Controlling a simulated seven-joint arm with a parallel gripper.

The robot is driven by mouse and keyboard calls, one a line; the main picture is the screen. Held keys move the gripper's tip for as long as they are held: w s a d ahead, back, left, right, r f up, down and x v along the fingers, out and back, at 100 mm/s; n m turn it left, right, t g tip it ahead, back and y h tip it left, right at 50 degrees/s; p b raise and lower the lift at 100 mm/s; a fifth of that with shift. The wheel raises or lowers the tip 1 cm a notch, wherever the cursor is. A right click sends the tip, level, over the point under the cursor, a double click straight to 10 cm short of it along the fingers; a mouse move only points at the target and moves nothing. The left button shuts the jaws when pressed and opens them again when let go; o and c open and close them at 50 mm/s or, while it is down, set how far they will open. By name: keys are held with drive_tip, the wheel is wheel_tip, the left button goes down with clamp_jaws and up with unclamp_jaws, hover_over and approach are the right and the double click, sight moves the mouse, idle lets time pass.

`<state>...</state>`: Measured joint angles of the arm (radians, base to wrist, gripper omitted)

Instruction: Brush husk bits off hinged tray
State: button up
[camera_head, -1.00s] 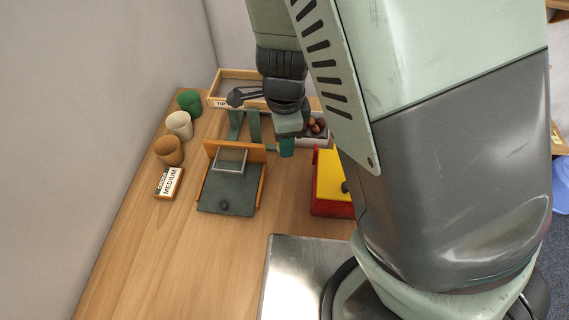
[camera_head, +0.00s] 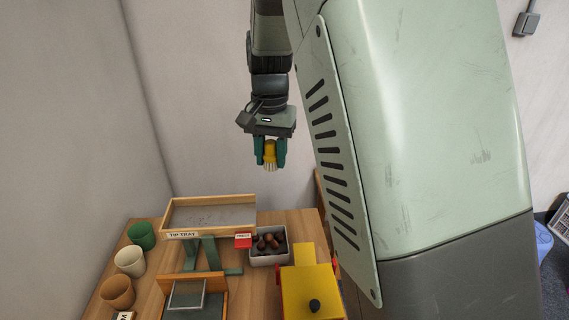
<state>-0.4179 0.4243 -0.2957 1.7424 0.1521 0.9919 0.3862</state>
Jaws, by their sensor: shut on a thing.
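The hinged tray (camera_head: 167,217), a shallow wooden-edged tray labelled "TIP TRAY", sits on a green stand (camera_head: 212,262) at the back of the table. Small dark specks, which look like husk bits (camera_head: 203,219), lie on its grey floor. My gripper (camera_head: 270,158) points down, high above the table and up and to the right of the tray. Its teal fingers are shut on a yellow brush (camera_head: 269,152) with pale bristles pointing down. The brush is well clear of the tray.
Right of the stand are a red labelled block (camera_head: 243,240) and a pale box (camera_head: 268,260) of chestnuts. A yellow-lidded box (camera_head: 305,282) stands nearer. Green, cream and brown cups (camera_head: 117,292) line the left edge. An orange-framed dark device (camera_head: 220,294) stands in front.

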drive_tip(key=w+a+f+m, duration=0.1)
drive_tip(key=a+f+m, duration=0.1)
drive_tip(key=a, duration=0.4)
drive_tip(key=w+a+f+m, duration=0.2)
drive_tip(key=a, duration=0.4)
drive_tip(key=m, duration=0.3)
hover_over(186, 220)
wheel_tip(186, 220, down, 5)
drive_tip(key=shift+d+f, duration=0.1)
drive_tip(key=shift+f, duration=3.3)
drive_tip(key=shift+d+f, duration=0.2)
drive_tip(key=shift+f, duration=0.2)
drive_tip(key=shift+d, duration=3.75)
drive_tip(key=shift+a+f, duration=0.1)
drive_tip(key=shift+a, duration=3.95)
wheel_tip(186, 220, up, 8)
drive_tip(key=shift+d+f, duration=0.1)
